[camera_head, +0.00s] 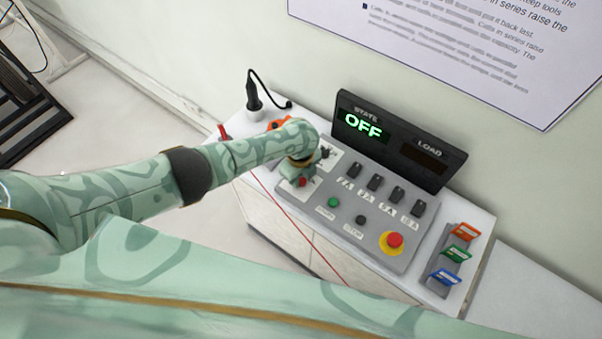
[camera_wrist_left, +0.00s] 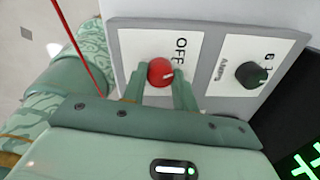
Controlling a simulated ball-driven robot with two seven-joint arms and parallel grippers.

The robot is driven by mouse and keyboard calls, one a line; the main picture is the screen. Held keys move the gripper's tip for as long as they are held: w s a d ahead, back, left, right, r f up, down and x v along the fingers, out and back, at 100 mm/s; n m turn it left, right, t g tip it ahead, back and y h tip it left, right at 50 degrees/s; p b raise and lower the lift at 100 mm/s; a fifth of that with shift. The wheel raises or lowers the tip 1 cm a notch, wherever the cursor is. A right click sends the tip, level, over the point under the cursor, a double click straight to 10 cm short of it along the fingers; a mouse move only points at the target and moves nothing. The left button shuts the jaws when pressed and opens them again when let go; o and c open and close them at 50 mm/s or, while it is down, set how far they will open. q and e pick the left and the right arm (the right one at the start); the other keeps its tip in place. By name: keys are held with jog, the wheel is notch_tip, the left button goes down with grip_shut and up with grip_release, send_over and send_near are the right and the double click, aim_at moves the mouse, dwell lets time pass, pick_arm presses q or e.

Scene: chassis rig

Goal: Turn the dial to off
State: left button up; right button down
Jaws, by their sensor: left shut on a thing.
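The red dial (camera_wrist_left: 161,72) sits on a white plate beside the printed word OFF in the left wrist view. A short pale mark shows on its face. My left gripper (camera_wrist_left: 159,84) has one finger on each side of the dial and is shut on it. In the head view my left gripper (camera_head: 298,176) reaches down onto the left part of the grey control panel (camera_head: 345,220) and covers most of the dial. The state display (camera_head: 363,125) reads OFF in green. My right gripper is not in view.
A black knob (camera_wrist_left: 251,74) labelled AMPS is near the dial. The panel also holds several black switches, a green button (camera_head: 333,202) and a red stop button (camera_head: 394,240) on yellow. Coloured clips stand at the right (camera_head: 458,254). A black plug (camera_head: 254,98) stands behind.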

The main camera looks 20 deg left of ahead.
pick_arm(q)
jog(key=shift+w+r+n+p, duration=0.1)
jog(key=shift+n+p, duration=0.45)
jog(key=shift+n, duration=1.35)
jog(key=o, duration=1)
jog(key=shift+c, duration=0.2)
notch_tip(320, 180, up, 16)
jog(key=p, duration=0.8)
jog(key=shift+s, duration=0.25)
jog(key=shift+r, duration=0.1)
